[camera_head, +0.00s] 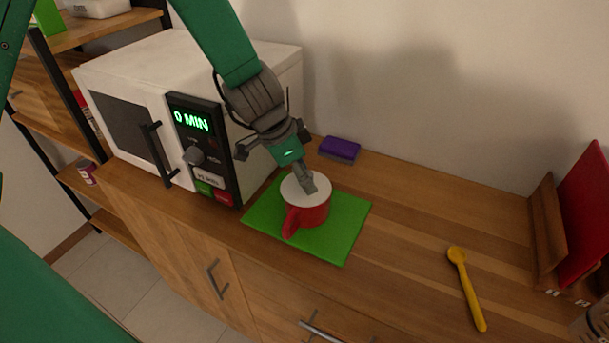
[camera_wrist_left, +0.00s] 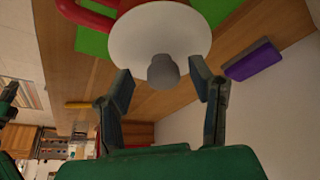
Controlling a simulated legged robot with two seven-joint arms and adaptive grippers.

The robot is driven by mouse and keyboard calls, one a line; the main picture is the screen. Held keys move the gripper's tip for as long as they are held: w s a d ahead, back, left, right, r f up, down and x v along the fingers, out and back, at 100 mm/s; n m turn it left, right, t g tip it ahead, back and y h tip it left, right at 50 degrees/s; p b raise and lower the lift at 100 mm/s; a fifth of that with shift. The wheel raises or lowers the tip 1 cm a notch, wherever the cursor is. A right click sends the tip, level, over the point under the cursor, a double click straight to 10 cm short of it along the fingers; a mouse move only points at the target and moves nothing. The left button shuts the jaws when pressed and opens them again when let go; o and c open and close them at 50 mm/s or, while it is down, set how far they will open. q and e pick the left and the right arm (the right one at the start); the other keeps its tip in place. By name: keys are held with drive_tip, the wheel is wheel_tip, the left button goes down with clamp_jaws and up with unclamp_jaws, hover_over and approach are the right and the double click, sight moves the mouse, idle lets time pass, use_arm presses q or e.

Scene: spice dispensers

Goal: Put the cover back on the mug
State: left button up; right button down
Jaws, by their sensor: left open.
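The red mug (camera_head: 309,213) stands upright on a green mat (camera_head: 345,225), its handle pointing toward the front. The white round cover (camera_head: 292,188) lies over the mug's mouth; whether it is fully seated I cannot tell. In the left wrist view the cover (camera_wrist_left: 140,35) has a grey knob (camera_wrist_left: 163,72). My left gripper (camera_head: 306,178) is just above the cover. Its two fingers are spread on either side of the knob with gaps, so it is open and not holding it. The gripper hides part of the cover in the head view. My right gripper is not in view.
A white microwave (camera_head: 125,115) reading "0 MIN" stands left of the mat. A purple sponge (camera_head: 340,149) lies behind it. A yellow spoon (camera_head: 467,288) lies to the right, near a wooden rack (camera_head: 548,230) with a red board (camera_head: 586,215). The counter between mat and spoon is clear.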

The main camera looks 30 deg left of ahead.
use_arm(q)
drive_tip(key=v, duration=1.1)
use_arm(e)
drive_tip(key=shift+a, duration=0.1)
use_arm(q)
drive_tip(key=shift+a, duration=0.25)
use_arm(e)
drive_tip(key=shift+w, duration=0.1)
